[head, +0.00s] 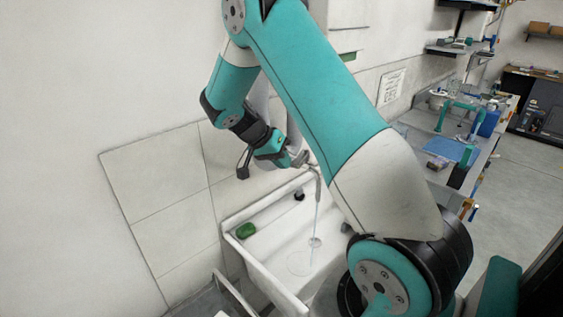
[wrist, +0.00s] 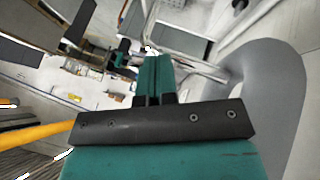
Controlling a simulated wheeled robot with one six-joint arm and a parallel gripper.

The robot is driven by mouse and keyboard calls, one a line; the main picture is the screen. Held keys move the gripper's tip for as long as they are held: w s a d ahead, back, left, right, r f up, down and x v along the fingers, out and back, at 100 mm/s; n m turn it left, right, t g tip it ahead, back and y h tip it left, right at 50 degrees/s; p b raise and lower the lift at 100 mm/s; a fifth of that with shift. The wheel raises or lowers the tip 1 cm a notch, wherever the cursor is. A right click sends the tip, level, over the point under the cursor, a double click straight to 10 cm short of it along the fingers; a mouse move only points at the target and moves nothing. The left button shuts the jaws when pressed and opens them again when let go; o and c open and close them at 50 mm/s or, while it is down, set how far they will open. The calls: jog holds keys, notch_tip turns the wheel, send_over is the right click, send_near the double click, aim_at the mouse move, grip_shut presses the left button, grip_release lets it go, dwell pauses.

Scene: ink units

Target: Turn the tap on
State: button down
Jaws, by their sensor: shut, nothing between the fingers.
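The tap (head: 317,172) is on the wall above a white sink (head: 262,270), partly hidden behind my arm. Its thin metal spout bends down, and a thin pale stream falls from it to the sink floor, where a ring shows around the spot. My gripper (head: 301,159) is at the tap's left, close to its metal body; I cannot tell whether they touch. In the wrist view my gripper (wrist: 153,72) is shut and empty, with metal pipes (wrist: 192,66) just beyond its fingers. The tap's handle cannot be made out clearly.
A workbench (head: 418,140) with a blue mat (head: 452,150) and glassware stands at the right. The tiled wall (head: 155,175) is close behind my gripper. A thick grey curved form (wrist: 283,80) fills the wrist view's right.

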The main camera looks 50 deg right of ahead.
jog(key=s+n+t+b, duration=0.2)
jog(key=n, duration=0.1)
jog(key=s+n+h+b, duration=0.1)
jog(key=s, duration=0.1)
jog(key=shift+d+f+n+t, duration=0.1)
jog(key=shift+d+n+t, duration=0.2)
jog(key=shift+d+t, duration=0.1)
jog(key=shift+s+d+b, duration=0.2)
jog(key=shift+s+b, duration=0.1)
jog(key=shift+s, duration=0.25)
jog(key=shift+w+d, duration=0.15)
jog(key=shift+w, duration=0.7)
jog(key=p, duration=0.6)
send_near(298, 164)
jog(key=s, duration=0.1)
jog(key=shift+a+r, duration=0.35)
jog(key=shift+a, duration=0.1)
